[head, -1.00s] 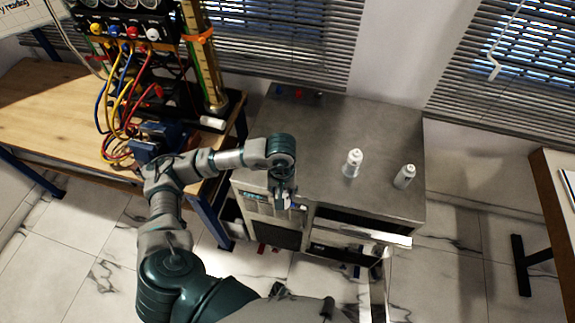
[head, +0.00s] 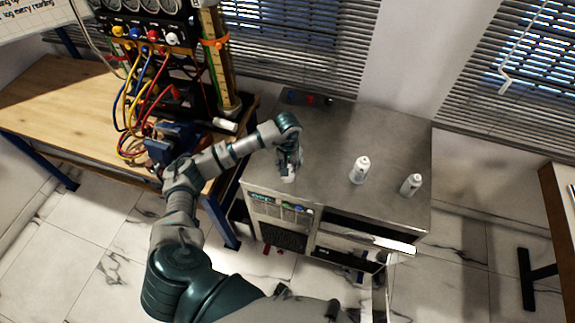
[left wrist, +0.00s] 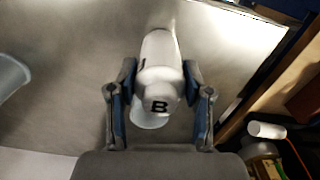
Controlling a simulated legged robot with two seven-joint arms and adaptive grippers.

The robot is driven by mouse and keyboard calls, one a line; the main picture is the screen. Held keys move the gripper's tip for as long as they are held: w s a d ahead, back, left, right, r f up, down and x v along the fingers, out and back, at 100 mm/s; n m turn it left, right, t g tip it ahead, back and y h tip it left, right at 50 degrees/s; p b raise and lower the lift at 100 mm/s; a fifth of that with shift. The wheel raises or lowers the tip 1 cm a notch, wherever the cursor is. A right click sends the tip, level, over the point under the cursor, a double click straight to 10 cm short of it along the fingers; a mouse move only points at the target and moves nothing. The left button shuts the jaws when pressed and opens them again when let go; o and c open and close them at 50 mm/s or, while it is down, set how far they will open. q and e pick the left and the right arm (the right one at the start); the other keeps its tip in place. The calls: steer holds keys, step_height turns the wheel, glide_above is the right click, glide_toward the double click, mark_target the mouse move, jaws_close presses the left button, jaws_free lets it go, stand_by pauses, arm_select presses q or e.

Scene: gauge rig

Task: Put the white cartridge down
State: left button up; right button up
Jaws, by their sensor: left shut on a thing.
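The white cartridge (left wrist: 160,62), marked with a black letter B, is between the two fingers of my left gripper (left wrist: 159,95) in the left wrist view. My left gripper is shut on it. In the head view my left gripper (head: 288,170) points down over the front left part of the metal cabinet top (head: 325,140), with a bit of the white cartridge (head: 288,179) showing below the fingers. I cannot tell whether the cartridge touches the top. My right gripper is not in view.
Two other cartridges stand on the cabinet top: a white one (head: 360,169) and a greyer one (head: 411,184) near the right edge. A drawer (head: 365,240) is open at the front. A wooden bench (head: 60,105) with hoses and gauges is at left.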

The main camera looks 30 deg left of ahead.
arm_select(q)
steer(key=o, duration=0.8)
steer(key=shift+f, duration=0.15)
steer(key=o, duration=0.4)
steer(key=shift+o, duration=0.2)
steer(key=shift+a, duration=0.2)
step_height(320, 180, up, 12)
steer(key=shift+r+b, duration=0.15)
steer(key=shift+b, duration=0.45)
steer(key=shift+d, duration=0.15)
